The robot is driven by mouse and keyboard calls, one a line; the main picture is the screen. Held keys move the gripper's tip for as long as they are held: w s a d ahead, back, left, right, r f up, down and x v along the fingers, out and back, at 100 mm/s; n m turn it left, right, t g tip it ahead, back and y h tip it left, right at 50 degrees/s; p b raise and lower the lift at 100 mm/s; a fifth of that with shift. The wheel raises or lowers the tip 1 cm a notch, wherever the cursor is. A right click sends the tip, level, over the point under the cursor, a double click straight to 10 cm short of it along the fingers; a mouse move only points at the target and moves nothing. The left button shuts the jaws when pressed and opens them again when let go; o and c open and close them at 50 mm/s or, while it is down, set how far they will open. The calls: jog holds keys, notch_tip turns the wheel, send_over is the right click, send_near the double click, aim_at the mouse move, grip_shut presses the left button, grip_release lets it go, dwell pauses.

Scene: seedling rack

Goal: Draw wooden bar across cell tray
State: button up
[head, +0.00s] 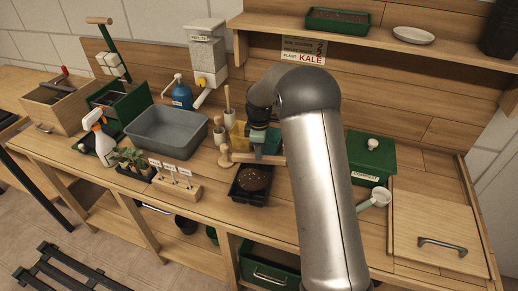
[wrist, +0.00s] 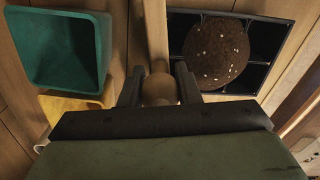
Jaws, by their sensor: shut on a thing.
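The wooden bar (wrist: 156,32) runs up the wrist view from my gripper (wrist: 158,86). My gripper is shut on the bar's rounded wooden handle (wrist: 158,92), with one dark finger on each side. In the head view the bar (head: 268,158) lies behind the black cell tray (head: 236,192). The tray also shows in the wrist view (wrist: 264,76), to the right of the bar. A round mound of dark soil (wrist: 214,50) with several pale specks sits over its cells, with empty cells showing around it. The bar is beside the mound. My fingertips are hard to make out in the head view.
A teal pot (wrist: 60,50) and a yellow container (wrist: 72,108) stand on the other side of the bar from the tray. A grey basin (head: 170,131), labelled wooden block (head: 176,190) and seedlings (head: 130,158) are left. A green lidded box (head: 370,158) and scoop (head: 378,197) are right.

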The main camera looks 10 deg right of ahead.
aim_at(248, 195)
jog(key=shift+s+a+r+b, duration=0.1)
jog(key=shift+s+a+b, duration=0.3)
jog(key=shift+s, duration=0.5)
jog(key=shift+s+a+f+b, duration=0.15)
jog(key=shift+s+a+b, duration=0.3)
jog(key=shift+s, duration=0.55)
jog(key=shift+s+a+f+b, duration=0.1)
jog(key=shift+s+a+b, duration=0.15)
jog(key=shift+s+a, duration=0.5)
jog(key=shift+s+d, duration=0.15)
jog(key=shift+s, duration=0.15)
jog(key=shift+s, duration=0.15)
jog(key=shift+s+a+r, duration=0.1)
jog(key=shift+s+a, duration=0.35)
jog(key=shift+s, duration=0.2)
jog(key=shift+s, duration=0.1)
jog(key=shift+s+a+r+b, duration=0.1)
jog(key=shift+s+a+b, duration=0.15)
jog(key=shift+s, duration=0.15)
jog(key=shift+s+a+r+b, duration=0.1)
jog(key=shift+s+a+b, duration=0.1)
jog(key=shift+s, duration=0.2)
